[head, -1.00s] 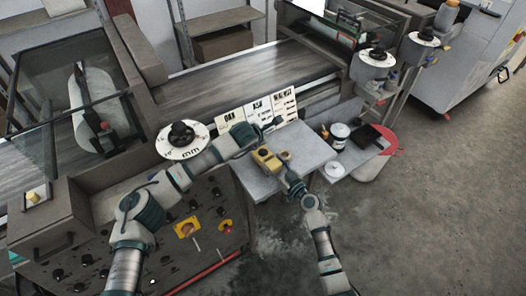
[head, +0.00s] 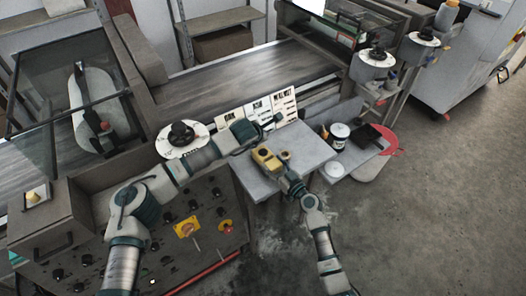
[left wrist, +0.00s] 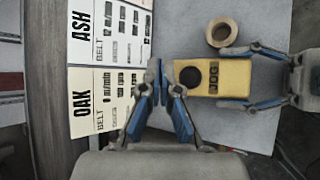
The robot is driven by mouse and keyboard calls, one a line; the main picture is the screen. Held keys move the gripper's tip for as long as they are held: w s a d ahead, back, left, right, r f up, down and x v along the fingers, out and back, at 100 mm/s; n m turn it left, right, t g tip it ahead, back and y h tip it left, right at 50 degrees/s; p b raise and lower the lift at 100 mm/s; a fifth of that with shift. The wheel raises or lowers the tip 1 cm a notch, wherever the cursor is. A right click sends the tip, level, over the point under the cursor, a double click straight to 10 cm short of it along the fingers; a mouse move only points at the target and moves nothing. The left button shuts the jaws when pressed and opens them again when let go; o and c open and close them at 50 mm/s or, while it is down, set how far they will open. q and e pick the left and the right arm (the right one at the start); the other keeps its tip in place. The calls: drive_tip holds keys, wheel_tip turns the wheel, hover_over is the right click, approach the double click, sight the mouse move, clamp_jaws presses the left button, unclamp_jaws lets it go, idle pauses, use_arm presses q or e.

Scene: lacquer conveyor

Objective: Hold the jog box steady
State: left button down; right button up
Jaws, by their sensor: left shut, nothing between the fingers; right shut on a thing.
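In the left wrist view the box (left wrist: 226,72) lies flat, with a round black button and dark lettering. My right gripper (head: 284,172) is shut on its right-hand end; in the left wrist view that gripper (left wrist: 272,78) has a finger along each side of the box. My left gripper (head: 270,124) is shut and empty beside the sample cards. In the left wrist view its fingertips (left wrist: 155,70) are left of the box, apart from it.
OAK, ASH and WALNUT cards (head: 258,110) stand along the table's back edge by the conveyor (head: 240,75). A tape ring (left wrist: 221,32) lies close to the box. A tin (head: 339,133) and a white lid (head: 335,169) stand to the right. The table (head: 300,145) is otherwise clear.

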sight(263, 152)
use_arm(q)
drive_tip(key=shift+f, duration=3.1)
drive_tip(key=shift+f, duration=0.75)
drive_tip(key=shift+r, duration=0.85)
drive_tip(key=shift+r, duration=2.5)
